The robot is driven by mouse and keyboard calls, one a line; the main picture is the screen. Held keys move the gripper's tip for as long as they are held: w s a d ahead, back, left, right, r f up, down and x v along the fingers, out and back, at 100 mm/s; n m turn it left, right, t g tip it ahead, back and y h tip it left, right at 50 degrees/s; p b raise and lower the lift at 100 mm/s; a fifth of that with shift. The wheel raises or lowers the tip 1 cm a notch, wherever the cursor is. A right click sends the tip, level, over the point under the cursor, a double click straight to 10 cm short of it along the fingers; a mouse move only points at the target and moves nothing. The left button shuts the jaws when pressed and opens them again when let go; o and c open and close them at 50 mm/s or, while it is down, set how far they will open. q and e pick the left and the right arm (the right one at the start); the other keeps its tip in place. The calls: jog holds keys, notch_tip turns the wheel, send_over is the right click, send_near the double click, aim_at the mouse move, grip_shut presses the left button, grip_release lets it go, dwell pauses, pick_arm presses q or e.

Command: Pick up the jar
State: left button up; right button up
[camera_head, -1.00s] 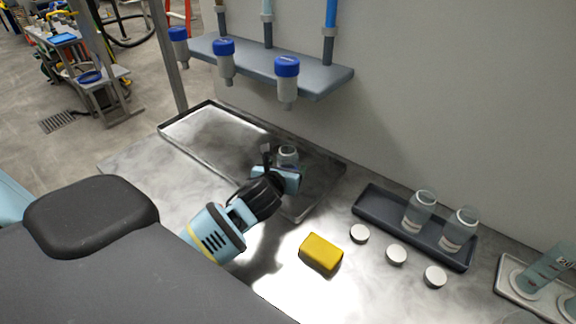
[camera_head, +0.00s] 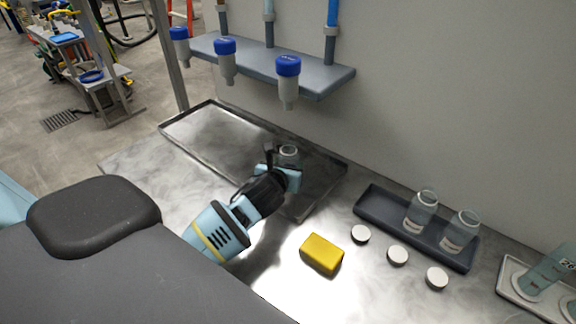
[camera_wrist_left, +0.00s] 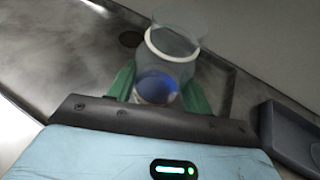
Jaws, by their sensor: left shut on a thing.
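A clear glass jar (camera_head: 288,152) stands over the right part of the shallow metal tray, half hidden behind my left gripper (camera_head: 283,168). In the left wrist view the jar (camera_wrist_left: 175,48) sits between the green fingers of my left gripper (camera_wrist_left: 160,88), which is shut on it. The jar shows a pale ring near its neck and a bluish patch low on its side. I cannot tell whether its base touches the tray. My right gripper is not in view.
The shallow metal tray (camera_head: 190,152) lies along the wall. Blue-capped valves (camera_head: 288,68) hang from a shelf (camera_head: 325,80) above it. To the right are a yellow sponge-like block (camera_head: 321,254), white lids (camera_head: 397,255), and a dark tray (camera_head: 378,205) with two jars (camera_head: 421,209).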

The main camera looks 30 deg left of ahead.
aim_at(286, 157)
pick_arm(q)
jog(key=shift+r, duration=0.1)
jog(key=shift+r, duration=1.65)
jog(key=shift+s+r+p, duration=0.15)
jog(key=shift+s+p, duration=0.05)
jog(key=shift+p, duration=0.1)
jog(key=s+d+r, duration=0.1)
jog(key=s+d, duration=0.1)
jog(key=s, duration=1.3)
jog(key=shift+d, duration=0.35)
jog(key=shift+s+r, duration=0.15)
jog(key=shift+d, duration=0.1)
